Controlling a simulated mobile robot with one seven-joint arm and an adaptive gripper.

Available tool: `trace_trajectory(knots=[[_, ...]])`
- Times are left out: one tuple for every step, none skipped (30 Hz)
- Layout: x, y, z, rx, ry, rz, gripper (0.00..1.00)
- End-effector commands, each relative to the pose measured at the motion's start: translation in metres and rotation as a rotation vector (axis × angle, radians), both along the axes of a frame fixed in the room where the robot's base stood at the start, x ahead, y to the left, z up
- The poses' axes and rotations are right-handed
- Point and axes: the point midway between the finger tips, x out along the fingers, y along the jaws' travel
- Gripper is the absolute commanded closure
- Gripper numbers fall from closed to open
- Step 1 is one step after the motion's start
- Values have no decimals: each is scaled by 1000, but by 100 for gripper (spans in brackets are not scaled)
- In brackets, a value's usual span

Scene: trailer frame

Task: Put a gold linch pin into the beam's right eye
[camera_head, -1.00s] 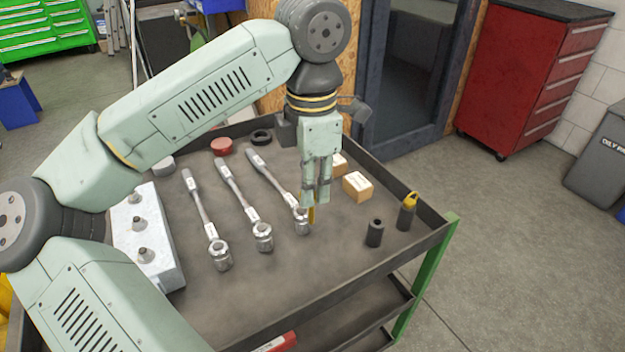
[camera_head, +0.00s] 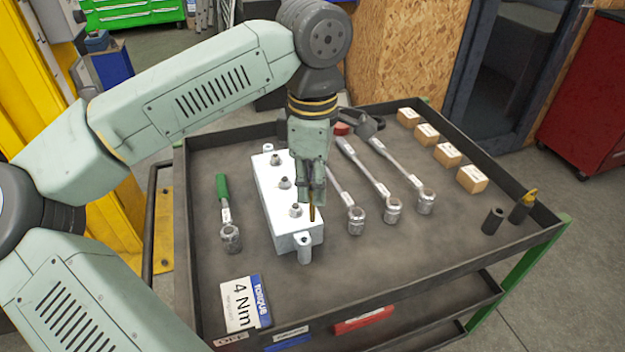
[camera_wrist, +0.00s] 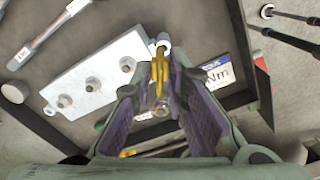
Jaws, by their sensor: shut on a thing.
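The pale metal beam (camera_head: 272,207) lies on the tray top with several studs along its upper face. An eye (camera_head: 303,240) sticks out at its near end; in the wrist view this eye (camera_wrist: 163,39) shows just beyond the pin's far end. My gripper (camera_head: 312,188) is shut on a gold linch pin (camera_head: 312,212), which hangs down from the fingertips. The pin also shows between the purple-padded fingers in the wrist view (camera_wrist: 158,68). It is close to the near-end eye; I cannot tell whether it touches it.
Several torque wrenches (camera_head: 382,190) lie right of the beam, and a green-handled one (camera_head: 223,190) lies left. A 4 Nm card (camera_head: 246,303) lies in front. Small boxes (camera_head: 448,154) and dark cylinders (camera_head: 493,220) stand at the right. The tray has a raised rim (camera_head: 400,292).

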Motion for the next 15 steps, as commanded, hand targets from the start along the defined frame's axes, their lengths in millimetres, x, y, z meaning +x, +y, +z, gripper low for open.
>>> trace_trajectory(knots=[[0, 0, 1, 1, 0, -11, 100], [0, 0, 0, 0, 0, -18, 100], [0, 0, 0, 0, 0, -25, 100], [0, 0, 0, 0, 0, -29, 100], [0, 0, 0, 0, 0, -32, 100], [0, 0, -1, 0, 0, -34, 100], [0, 0, -2, 0, 0, -35, 100], [0, 0, -3, 0, 0, -36, 100], [0, 0, -5, 0, 0, -36, 100], [0, 0, -6, 0, 0, -36, 100], [0, 0, -8, 0, 1, -36, 100], [0, 0, -11, -1, 1, -36, 100], [0, 0, -14, -1, 1, -36, 100], [0, 0, -17, -1, 1, -36, 100], [0, 0, -20, -1, 1, -36, 100]])
